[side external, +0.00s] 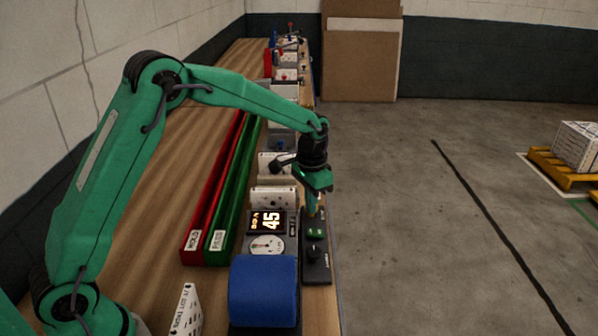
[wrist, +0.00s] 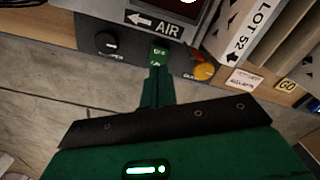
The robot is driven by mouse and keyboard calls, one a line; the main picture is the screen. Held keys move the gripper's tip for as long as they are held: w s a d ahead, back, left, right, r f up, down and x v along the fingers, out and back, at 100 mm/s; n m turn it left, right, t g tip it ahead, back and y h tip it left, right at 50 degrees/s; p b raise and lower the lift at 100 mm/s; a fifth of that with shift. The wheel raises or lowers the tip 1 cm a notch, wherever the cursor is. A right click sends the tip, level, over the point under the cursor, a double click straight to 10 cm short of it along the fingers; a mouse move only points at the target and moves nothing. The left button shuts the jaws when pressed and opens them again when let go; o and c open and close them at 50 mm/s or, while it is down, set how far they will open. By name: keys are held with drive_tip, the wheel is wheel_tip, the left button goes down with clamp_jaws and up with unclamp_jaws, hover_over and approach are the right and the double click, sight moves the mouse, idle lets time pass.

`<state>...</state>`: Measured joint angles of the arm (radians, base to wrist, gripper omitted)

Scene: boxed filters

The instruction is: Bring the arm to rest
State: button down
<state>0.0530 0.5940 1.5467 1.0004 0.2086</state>
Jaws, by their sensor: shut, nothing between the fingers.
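My arm is stretched out over the right side of the bench, bent down at the wrist. My gripper (side external: 312,207) points down over a dark control panel (side external: 317,268) at the bench's right edge. In the wrist view my gripper (wrist: 157,72) is shut and empty. Its tips are close to a green button (wrist: 160,53), which also shows in the side view (side external: 316,232). I cannot tell whether they touch it. A black knob (wrist: 107,42) sits left of the button and an orange button (wrist: 203,72) right of it.
A unit with a lit "45" display (side external: 268,220) and a blue padded block (side external: 264,291) stand left of the panel. A red tray (side external: 196,240) and a green tray (side external: 218,245) run along the bench. White boxes (side external: 272,197) stand behind.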

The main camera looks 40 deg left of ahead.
drive_tip(key=shift+r, duration=0.3)
drive_tip(key=s+a+r+n+t, duration=0.1)
drive_tip(key=s+a+r+t, duration=0.15)
drive_tip(key=s+r, duration=1.05)
drive_tip(key=s+r+n+t, duration=0.1)
drive_tip(key=s+n+t, duration=0.1)
drive_tip(key=s, duration=1.4)
drive_tip(key=shift+r+t, duration=0.35)
drive_tip(key=shift+t, duration=0.2)
drive_tip(key=shift+a, duration=0.1)
idle(1.5)
